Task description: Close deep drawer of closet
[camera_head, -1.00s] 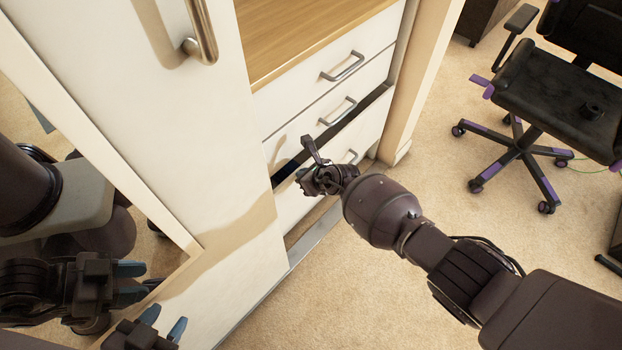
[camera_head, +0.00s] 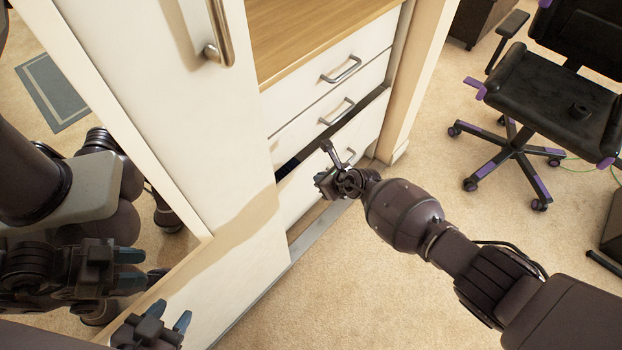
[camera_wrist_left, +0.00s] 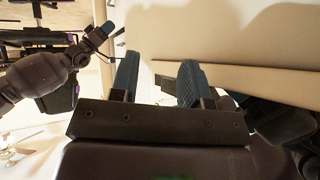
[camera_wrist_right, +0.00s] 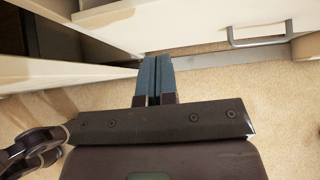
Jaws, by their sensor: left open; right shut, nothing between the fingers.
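The white closet holds a stack of drawers. The deep bottom drawer (camera_head: 361,133) shows a dark gap above its front, so it appears to stand somewhat out; how far is hard to tell. My right gripper (camera_head: 323,181) is shut and empty, low in front of that drawer and covering part of it. In the right wrist view its closed fingers (camera_wrist_right: 157,78) point toward a white drawer front (camera_wrist_right: 180,18) with a metal handle (camera_wrist_right: 260,41); contact cannot be told. My left gripper (camera_head: 165,320) is open and empty, low beside the closet door; its spread fingers show in the left wrist view (camera_wrist_left: 158,80).
A tall closet door (camera_head: 160,120) with a metal handle (camera_head: 219,35) stands left of the drawers. A mirror at far left reflects my body. A black and purple office chair (camera_head: 545,105) stands at right. The carpet (camera_head: 330,285) before the drawers is clear.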

